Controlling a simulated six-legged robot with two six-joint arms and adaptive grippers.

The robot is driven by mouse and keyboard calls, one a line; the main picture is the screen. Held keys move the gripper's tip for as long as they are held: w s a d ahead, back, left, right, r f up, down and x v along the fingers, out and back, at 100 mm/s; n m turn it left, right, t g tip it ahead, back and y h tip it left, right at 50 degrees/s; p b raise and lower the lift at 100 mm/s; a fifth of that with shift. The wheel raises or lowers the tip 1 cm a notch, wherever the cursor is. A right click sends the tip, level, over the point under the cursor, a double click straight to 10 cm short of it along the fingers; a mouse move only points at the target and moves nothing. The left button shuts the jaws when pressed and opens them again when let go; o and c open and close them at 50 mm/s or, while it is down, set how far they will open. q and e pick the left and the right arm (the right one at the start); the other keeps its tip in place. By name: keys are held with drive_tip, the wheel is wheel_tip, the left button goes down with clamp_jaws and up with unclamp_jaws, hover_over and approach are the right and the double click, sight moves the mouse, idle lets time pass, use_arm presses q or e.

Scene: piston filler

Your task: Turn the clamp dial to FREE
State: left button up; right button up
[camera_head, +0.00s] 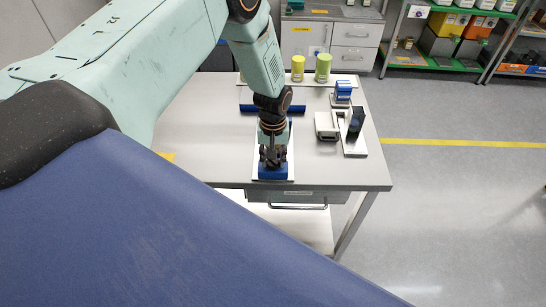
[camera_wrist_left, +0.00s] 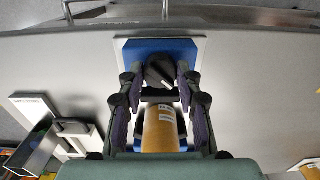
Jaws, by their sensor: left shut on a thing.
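A black round dial (camera_wrist_left: 158,69) with a short white mark sits on a blue block (camera_wrist_left: 128,58) on a pale base plate in the left wrist view. My left gripper (camera_wrist_left: 159,82) is shut on the dial, one finger on each side. A yellow-orange cylinder (camera_wrist_left: 160,130) with small white labels shows between the fingers, nearer the palm. In the head view my left gripper (camera_head: 272,162) points down over the blue block (camera_head: 272,173) near the table's front edge and hides the dial. The dial's lettering cannot be read. My right gripper is not in view.
On the table (camera_head: 200,130), a white box (camera_head: 326,126) and a dark upright block (camera_head: 356,122) on a white plate stand right of my gripper. A blue item (camera_head: 343,92) and two yellow-green cylinders (camera_head: 297,68) (camera_head: 323,68) stand farther back.

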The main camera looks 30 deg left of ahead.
sight(273, 161)
use_arm(q)
drive_tip(key=shift+s, duration=0.15)
drive_tip(key=o, duration=1.1)
drive_tip(key=shift+o, duration=0.2)
drive_tip(key=shift+r, duration=0.1)
wheel_tip(273, 161, up, 12)
drive_tip(key=shift+w, duration=0.2)
